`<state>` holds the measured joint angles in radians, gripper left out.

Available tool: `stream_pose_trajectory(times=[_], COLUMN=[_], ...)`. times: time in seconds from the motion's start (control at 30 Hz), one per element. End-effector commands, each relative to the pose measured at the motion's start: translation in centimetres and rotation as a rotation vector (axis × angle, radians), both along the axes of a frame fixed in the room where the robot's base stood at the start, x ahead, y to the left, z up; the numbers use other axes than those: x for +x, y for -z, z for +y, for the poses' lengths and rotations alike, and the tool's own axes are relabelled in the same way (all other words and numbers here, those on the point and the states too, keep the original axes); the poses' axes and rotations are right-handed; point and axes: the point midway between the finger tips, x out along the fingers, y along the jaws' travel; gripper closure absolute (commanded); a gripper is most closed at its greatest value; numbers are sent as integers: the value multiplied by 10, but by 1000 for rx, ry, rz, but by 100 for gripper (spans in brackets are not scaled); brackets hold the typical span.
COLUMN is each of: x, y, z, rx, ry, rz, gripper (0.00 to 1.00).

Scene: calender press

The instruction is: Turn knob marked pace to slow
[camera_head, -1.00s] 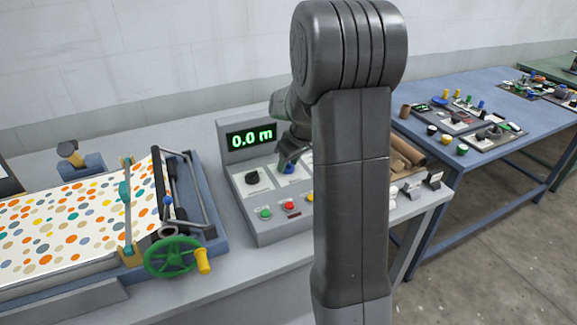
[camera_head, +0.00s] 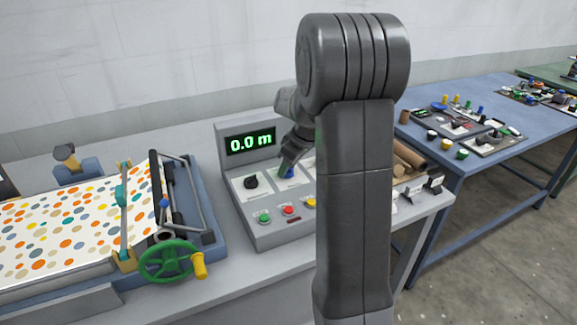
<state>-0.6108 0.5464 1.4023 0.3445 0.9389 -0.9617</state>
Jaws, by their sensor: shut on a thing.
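The grey control console (camera_head: 270,234) stands on the bench, with a lit green display (camera_head: 250,142) reading 0.0 m. The knob markings are too small to read, and the blue knob's pointer is hidden. My arm hides the right part of the console.
Below the knobs are a green button (camera_head: 264,218), a red button (camera_head: 288,211) and a yellow button (camera_head: 309,202). The press with a green handwheel (camera_head: 166,259) and a dotted sheet (camera_head: 58,226) stands left. A blue table (camera_head: 500,160) with other panels is at right.

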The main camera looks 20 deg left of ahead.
Motion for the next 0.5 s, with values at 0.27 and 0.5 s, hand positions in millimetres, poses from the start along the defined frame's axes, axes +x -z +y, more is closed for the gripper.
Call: stream_pose_trajectory(times=[0.27, 0.5], x=[0, 0], y=[0, -7], z=[0, -3], rx=[0, 1], ry=[0, 0], rz=[0, -1], gripper=[42, 42])
